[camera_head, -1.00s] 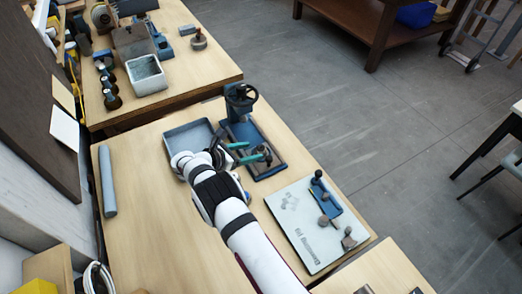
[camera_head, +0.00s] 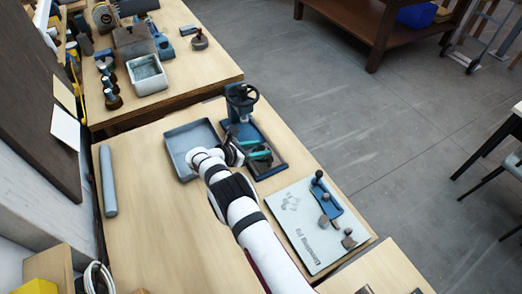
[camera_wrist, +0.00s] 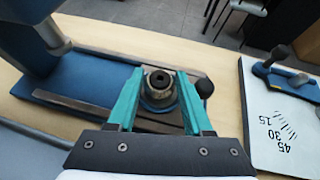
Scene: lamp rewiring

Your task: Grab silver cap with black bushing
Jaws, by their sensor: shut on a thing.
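My gripper (camera_wrist: 161,90), with two teal fingers, shows in the wrist view over the blue press. Its fingers are shut on the silver cap with black bushing (camera_wrist: 158,84), a round grey piece with a dark hole in its middle. The cap sits upright over a blue round part at the press base. In the head view my gripper (camera_head: 259,153) is over the press base, and the cap is too hidden there to make out.
The blue press (camera_head: 240,110) with its black handwheel stands just behind my gripper. An empty grey-blue tray (camera_head: 178,142) is to the left. A white board (camera_head: 298,240) with a blue holder and knobs lies to the right.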

